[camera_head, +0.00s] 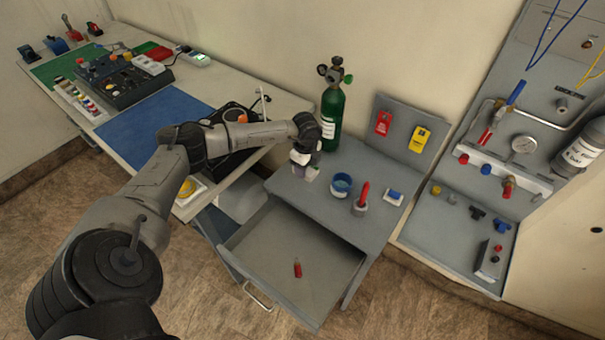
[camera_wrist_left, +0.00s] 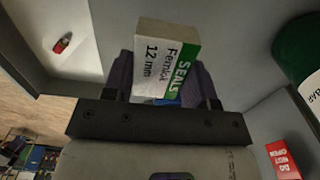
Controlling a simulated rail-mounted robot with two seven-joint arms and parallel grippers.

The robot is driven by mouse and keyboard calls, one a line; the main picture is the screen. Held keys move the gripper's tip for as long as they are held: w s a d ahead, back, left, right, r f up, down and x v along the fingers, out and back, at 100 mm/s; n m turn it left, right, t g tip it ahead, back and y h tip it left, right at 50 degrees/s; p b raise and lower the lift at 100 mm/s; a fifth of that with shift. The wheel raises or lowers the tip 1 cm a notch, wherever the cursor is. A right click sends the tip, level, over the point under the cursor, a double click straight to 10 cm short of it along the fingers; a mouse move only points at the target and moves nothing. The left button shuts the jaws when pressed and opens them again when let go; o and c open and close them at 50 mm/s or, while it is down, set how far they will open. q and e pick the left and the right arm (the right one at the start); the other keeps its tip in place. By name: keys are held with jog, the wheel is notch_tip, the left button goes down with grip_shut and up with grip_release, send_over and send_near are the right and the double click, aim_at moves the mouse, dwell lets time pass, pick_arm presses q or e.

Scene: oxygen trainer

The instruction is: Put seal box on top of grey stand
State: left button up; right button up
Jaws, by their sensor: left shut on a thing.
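The seal box (camera_wrist_left: 166,62) is a small white and green carton labelled "SEALS Ferrolok 12 mm" in the left wrist view. My left gripper (camera_head: 303,160) is shut on it, with a finger on each side. In the head view only a little of the seal box (camera_head: 311,174) shows below the gripper. The grey stand (camera_head: 318,204) has a flat top and a drawer pulled open at its front. The box is at the left part of the stand's top; I cannot tell whether it touches the surface. My right gripper is out of view.
A green cylinder (camera_head: 331,118) stands behind the gripper. A blue-topped cup (camera_head: 342,184), a red marker-like item (camera_head: 362,196) and a small blue and white item (camera_head: 393,197) are on the stand's right. The open drawer (camera_head: 262,238) holds a red item (camera_head: 297,267).

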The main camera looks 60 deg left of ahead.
aim_at(301, 180)
pick_arm(q)
jog(key=shift+s+a+f, duration=0.2)
jog(key=shift+a+f, duration=0.2)
jog(key=shift+a, duration=0.2)
jog(key=shift+s+a+f, duration=0.15)
jog(key=shift+a+f, duration=0.2)
jog(key=shift+a, duration=0.2)
jog(key=shift+f+b, duration=0.5)
jog(key=shift+f, duration=1.5)
jog(key=o, duration=0.9)
jog(key=shift+f, duration=0.15)
notch_tip(301, 180, up, 11)
jog(key=shift+r+p, duration=0.1)
jog(key=shift+p, duration=0.75)
jog(key=shift+r, duration=0.55)
